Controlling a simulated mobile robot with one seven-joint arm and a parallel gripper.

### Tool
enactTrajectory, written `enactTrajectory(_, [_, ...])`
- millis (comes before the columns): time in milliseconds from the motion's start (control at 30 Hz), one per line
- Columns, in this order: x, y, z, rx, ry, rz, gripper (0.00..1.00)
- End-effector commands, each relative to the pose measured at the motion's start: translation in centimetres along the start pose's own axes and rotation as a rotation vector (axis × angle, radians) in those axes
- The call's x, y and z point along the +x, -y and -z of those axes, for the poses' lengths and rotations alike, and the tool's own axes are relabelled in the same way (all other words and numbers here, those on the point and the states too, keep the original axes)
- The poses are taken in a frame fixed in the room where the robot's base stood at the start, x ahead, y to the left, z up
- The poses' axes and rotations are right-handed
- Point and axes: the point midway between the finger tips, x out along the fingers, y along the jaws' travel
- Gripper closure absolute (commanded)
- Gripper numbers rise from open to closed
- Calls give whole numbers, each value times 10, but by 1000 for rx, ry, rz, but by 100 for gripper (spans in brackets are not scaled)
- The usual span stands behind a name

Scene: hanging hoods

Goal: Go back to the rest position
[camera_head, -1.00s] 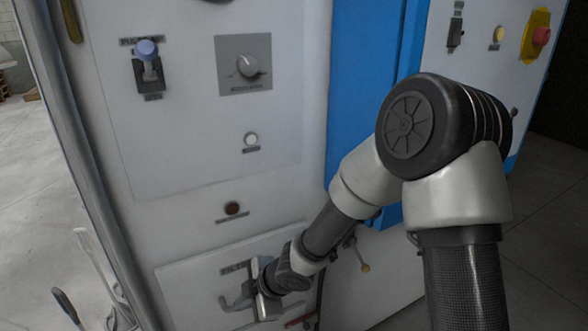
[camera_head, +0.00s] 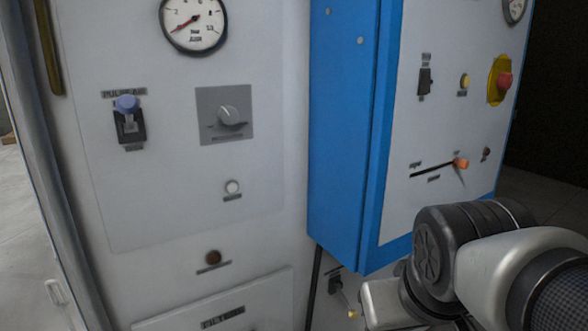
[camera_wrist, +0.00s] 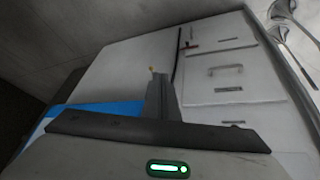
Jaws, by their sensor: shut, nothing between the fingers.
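My gripper (camera_wrist: 160,95) shows in the wrist view with its fingers together and nothing between them. It points toward the white cabinet front and stands apart from it. In the head view only my arm shows, bent at the lower right; the gripper is outside that picture. The white control cabinet (camera_head: 270,180) fills the left and middle of the head view. In the wrist view a drawer-like panel with a handle (camera_wrist: 226,69) lies beyond the fingers, to the right.
A blue box (camera_head: 345,130) juts out from the cabinet beside my arm, with an orange-tipped lever (camera_head: 460,163) and a red button (camera_head: 504,80) on its front.

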Motion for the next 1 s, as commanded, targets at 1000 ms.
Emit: enactTrajectory(1000, [-159, -9, 61, 96, -1, 50, 100])
